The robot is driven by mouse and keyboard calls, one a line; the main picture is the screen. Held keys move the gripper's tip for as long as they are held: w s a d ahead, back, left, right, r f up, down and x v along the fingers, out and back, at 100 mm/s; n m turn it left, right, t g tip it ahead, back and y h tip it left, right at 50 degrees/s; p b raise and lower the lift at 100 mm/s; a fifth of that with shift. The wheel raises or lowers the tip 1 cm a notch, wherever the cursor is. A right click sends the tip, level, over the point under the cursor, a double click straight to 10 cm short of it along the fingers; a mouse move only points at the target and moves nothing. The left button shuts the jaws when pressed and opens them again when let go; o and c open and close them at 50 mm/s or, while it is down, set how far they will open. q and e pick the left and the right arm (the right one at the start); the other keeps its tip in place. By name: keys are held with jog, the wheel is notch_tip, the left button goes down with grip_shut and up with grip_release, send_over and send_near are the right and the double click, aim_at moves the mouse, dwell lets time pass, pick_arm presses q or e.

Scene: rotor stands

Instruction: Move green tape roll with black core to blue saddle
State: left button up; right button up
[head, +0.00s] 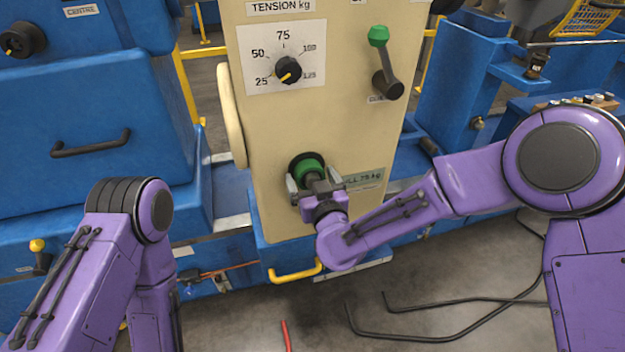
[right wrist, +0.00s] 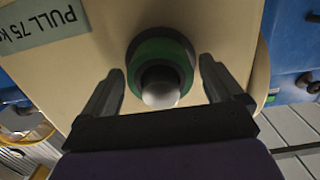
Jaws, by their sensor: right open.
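A green round piece (head: 307,167) with a dark outer rim is set in the low front of the cream panel, beside a "PULL 75 kg" label. In the right wrist view it is a green ring (right wrist: 166,50) around a dark middle with a grey rounded end. I cannot tell whether it is the tape roll. My right gripper (head: 318,184) is open, its fingers (right wrist: 162,72) on either side of the grey end with gaps showing. I cannot pick out a saddle among the blue machine parts. My left arm shows at the left; its gripper is out of view.
The cream panel (head: 325,125) carries a tension dial (head: 288,70) and a green-tipped lever (head: 385,62). A blue cabinet (head: 90,130) stands left, and a blue post (head: 462,85) right. A yellow handle (head: 295,272) is below the panel. Black bent rods (head: 440,338) lie on the floor.

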jog(key=shift+c, duration=0.3)
jog(key=c, duration=0.9)
jog(key=shift+o, duration=0.2)
jog(key=shift+r, duration=0.15)
jog(key=shift+r, duration=0.1)
jog(key=p+v, duration=0.1)
jog(key=v, duration=0.7)
jog(key=shift+s, duration=0.35)
jog(key=shift+d, duration=0.1)
